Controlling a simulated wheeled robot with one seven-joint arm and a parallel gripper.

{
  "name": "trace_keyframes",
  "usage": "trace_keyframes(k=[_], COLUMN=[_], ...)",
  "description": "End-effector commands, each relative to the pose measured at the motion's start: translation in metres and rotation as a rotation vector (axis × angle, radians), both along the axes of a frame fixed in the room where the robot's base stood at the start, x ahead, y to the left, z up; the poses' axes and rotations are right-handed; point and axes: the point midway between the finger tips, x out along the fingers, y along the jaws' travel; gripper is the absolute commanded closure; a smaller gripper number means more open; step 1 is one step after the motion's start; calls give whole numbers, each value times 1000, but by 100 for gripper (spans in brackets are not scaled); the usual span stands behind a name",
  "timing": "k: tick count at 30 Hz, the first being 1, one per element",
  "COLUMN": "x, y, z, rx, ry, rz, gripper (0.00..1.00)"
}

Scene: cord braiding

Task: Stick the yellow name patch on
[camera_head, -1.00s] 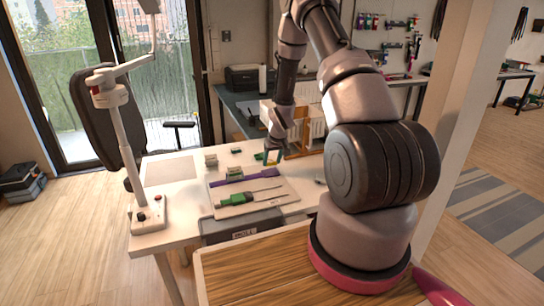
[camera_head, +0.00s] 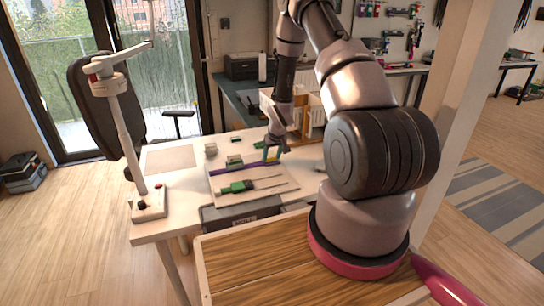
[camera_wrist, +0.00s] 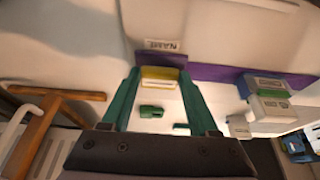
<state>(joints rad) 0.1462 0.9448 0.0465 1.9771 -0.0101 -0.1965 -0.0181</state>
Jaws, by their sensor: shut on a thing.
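A yellow name patch (camera_wrist: 158,78) with a pale label strip is held between the teal fingers of my gripper (camera_wrist: 160,72) in the wrist view. My gripper (camera_head: 273,152) is shut on it, low over the far right end of the purple strap (camera_head: 233,169). In the wrist view the purple strap (camera_wrist: 222,74) runs right from just beyond the patch. A white label reading NAME (camera_wrist: 163,45) sits just beyond the patch. I cannot tell whether the patch touches the strap.
A green-and-dark piece (camera_head: 238,187) lies on the pale board below the strap. A white post with a crank (camera_head: 117,125) stands at the table's left.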

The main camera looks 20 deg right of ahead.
Motion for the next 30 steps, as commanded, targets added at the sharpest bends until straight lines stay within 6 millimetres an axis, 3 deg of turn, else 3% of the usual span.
trace_keyframes(k=[30], x=[0], y=[0], z=[-5], rx=[0], ry=[0], rz=[0], gripper=[90])
